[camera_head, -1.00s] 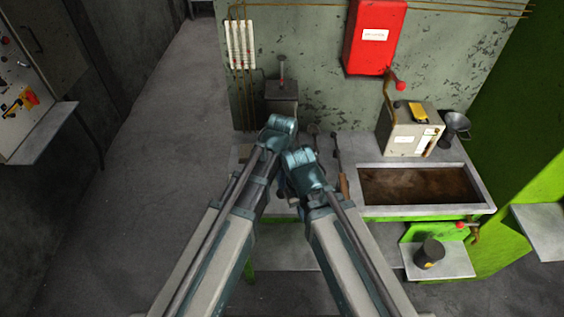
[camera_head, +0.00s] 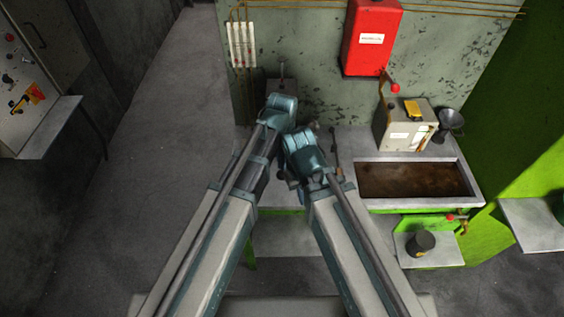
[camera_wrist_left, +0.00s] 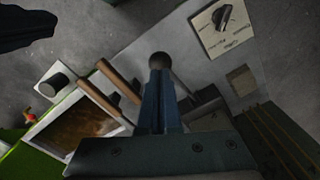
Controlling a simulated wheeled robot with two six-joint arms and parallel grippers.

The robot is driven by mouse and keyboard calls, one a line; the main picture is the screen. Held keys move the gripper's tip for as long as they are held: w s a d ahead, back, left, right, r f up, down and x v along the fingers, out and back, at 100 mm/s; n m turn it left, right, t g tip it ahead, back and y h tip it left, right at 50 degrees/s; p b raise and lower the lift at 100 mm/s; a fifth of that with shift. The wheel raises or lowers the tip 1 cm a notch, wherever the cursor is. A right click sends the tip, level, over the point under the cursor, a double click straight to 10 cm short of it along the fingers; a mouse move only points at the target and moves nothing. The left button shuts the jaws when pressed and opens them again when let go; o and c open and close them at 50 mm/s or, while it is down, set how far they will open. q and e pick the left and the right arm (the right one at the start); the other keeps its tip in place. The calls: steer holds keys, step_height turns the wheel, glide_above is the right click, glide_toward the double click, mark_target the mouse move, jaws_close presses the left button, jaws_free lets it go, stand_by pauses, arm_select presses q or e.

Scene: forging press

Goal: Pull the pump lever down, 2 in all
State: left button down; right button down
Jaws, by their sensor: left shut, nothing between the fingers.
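The pump lever (camera_head: 282,69) is a thin upright rod on a dark box (camera_head: 283,87) against the back wall, and my left wrist hides the box's lower part in the head view. In the left wrist view my left gripper (camera_wrist_left: 160,74) is shut and empty. A dark round knob (camera_wrist_left: 160,60) shows right at its fingertips; I cannot tell whether they touch or whether it is the lever's end. My right arm (camera_head: 306,155) is beside the left one, and its fingers are hidden or too unclear to read.
A bench with a brown-filled trough (camera_head: 415,181) lies to the right. A cream box (camera_head: 405,130) and a dark funnel (camera_head: 451,122) stand behind it. A red cabinet (camera_head: 371,35) hangs on the wall. Wooden handles (camera_wrist_left: 118,80) show in the wrist view. The floor at left is clear.

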mark_target(282, 178)
arm_select(q)
steer(key=shift+f, duration=0.1)
steer(key=f+b, duration=0.2)
steer(key=s+f+b, duration=0.1)
steer(key=f+b, duration=0.5)
steer(key=shift+s, duration=0.35)
steer(key=shift+r, duration=0.1)
stand_by(0.4)
step_height(282, 178, down, 3)
steer(key=b, duration=0.3)
steer(key=shift+s, duration=0.15)
steer(key=r+p, duration=0.3)
steer(key=w+r+p, duration=0.1)
steer(key=r+p, duration=0.3)
steer(key=w+r+p, duration=0.1)
steer(key=r+p, duration=0.3)
steer(key=shift+r, duration=0.15)
